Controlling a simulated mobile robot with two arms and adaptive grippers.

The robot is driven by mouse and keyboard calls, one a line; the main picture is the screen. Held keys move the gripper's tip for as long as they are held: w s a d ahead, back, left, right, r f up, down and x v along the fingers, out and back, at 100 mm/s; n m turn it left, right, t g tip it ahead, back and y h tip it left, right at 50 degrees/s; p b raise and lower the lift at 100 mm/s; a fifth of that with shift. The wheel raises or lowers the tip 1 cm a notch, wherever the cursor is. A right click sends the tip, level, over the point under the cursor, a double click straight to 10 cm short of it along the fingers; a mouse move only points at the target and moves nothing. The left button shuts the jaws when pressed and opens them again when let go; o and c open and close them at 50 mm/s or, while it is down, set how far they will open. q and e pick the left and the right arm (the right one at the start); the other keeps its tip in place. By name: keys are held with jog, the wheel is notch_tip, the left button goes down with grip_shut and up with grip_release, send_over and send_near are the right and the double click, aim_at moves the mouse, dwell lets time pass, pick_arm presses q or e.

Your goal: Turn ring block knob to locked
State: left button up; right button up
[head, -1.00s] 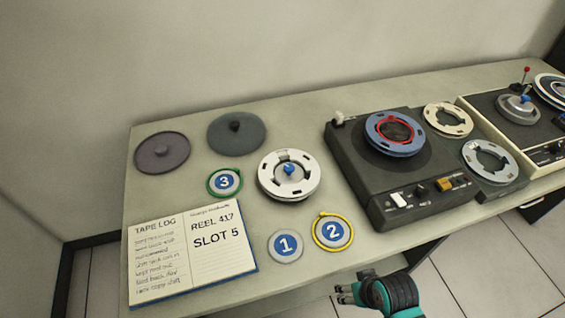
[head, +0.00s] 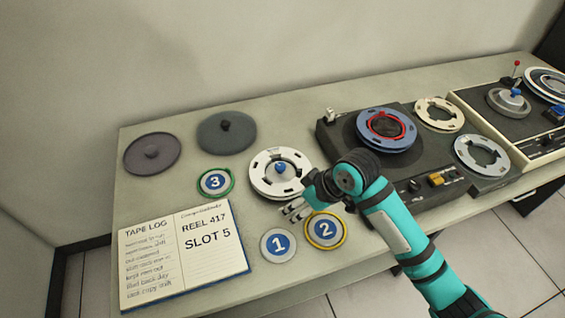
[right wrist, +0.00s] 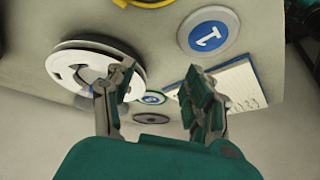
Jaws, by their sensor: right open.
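A white slotted ring block (head: 257,184) lies on the table, with a small blue knob (head: 280,168) at its centre. My right gripper (head: 291,210) is just below the ring's near edge in the head view, above the table near the discs marked 1 and 2. It is open and empty. In the right wrist view the fingers (right wrist: 158,85) are spread apart, and the white ring (right wrist: 62,66) is behind the left finger. The knob is hard to make out there. My left gripper is not in view.
Disc 1 (head: 268,253), disc 2 (head: 313,240) and disc 3 (head: 206,191) lie around the ring. An open tape log (head: 160,270) is at the front left. A dark tape deck (head: 346,150) stands right of the ring. Two dark lids (head: 135,165) (head: 209,135) lie behind.

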jog(key=w+r+n, duration=0.2)
jog(key=w+r, duration=0.4)
jog(key=h, duration=0.1)
send_near(281, 165)
jog(key=shift+n+g, duration=0.3)
jog(key=shift+g, duration=0.1)
jog(key=x, duration=0.3)
jog(key=p+x, duration=0.1)
jog(key=x, duration=0.1)
jog(key=p+x, duration=0.1)
jog(key=x, duration=0.2)
jog(key=shift+w+a+f, duration=0.15)
jog(key=shift+w+f, duration=0.15)
jog(key=shift+w, duration=0.05)
grip_shut()
